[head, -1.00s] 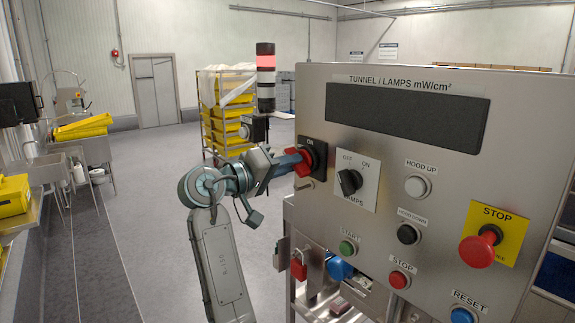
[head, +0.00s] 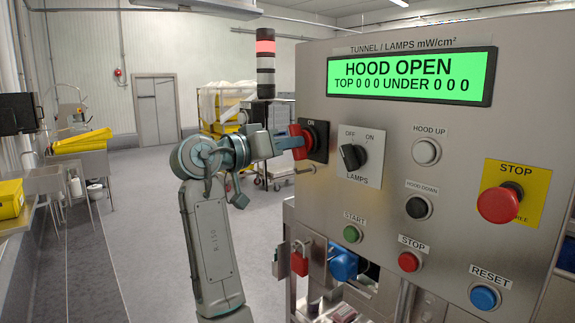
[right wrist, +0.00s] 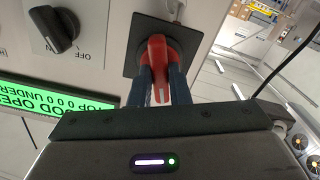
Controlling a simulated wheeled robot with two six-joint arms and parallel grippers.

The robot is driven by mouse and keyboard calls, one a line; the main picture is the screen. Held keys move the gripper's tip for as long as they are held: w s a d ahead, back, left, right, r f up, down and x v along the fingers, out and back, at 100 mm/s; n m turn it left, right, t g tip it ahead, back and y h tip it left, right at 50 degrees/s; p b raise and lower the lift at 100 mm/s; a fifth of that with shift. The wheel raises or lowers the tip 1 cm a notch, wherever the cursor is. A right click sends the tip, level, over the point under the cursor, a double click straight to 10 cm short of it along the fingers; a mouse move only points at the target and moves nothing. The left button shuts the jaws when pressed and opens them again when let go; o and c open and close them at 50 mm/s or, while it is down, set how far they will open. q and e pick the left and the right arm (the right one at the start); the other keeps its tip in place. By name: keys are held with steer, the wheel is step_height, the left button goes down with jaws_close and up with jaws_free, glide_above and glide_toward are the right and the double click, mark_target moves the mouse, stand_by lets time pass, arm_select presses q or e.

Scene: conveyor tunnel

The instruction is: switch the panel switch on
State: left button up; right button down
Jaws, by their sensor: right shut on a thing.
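The panel switch is a red rotary handle (head: 301,141) on a black plate marked ON, at the left edge of the steel control panel (head: 345,215). My right gripper (head: 286,143) reaches it from the left and is shut on the handle. In the right wrist view the two dark fingers (right wrist: 160,84) clasp the red handle (right wrist: 157,52) from both sides, and its angle on the plate is partly hidden. The display (head: 412,77) is lit green and reads HOOD OPEN, TOP 0 0 0 UNDER 0 0 0. My left gripper is not in view.
The black lamps knob (head: 352,157) sits just right of the switch. Several push buttons and a red stop button (head: 499,203) lie further right. A red-lit signal tower (head: 265,69) stands behind. Open floor (head: 135,215) lies left of my arm.

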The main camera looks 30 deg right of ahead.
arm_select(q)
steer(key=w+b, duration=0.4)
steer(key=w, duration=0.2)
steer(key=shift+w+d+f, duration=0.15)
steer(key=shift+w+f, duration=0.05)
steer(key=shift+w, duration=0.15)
arm_select(e)
steer(key=shift+m, duration=2.2)
steer(key=c, duration=1.4)
jaws_free()
steer(key=shift+o, duration=0.2)
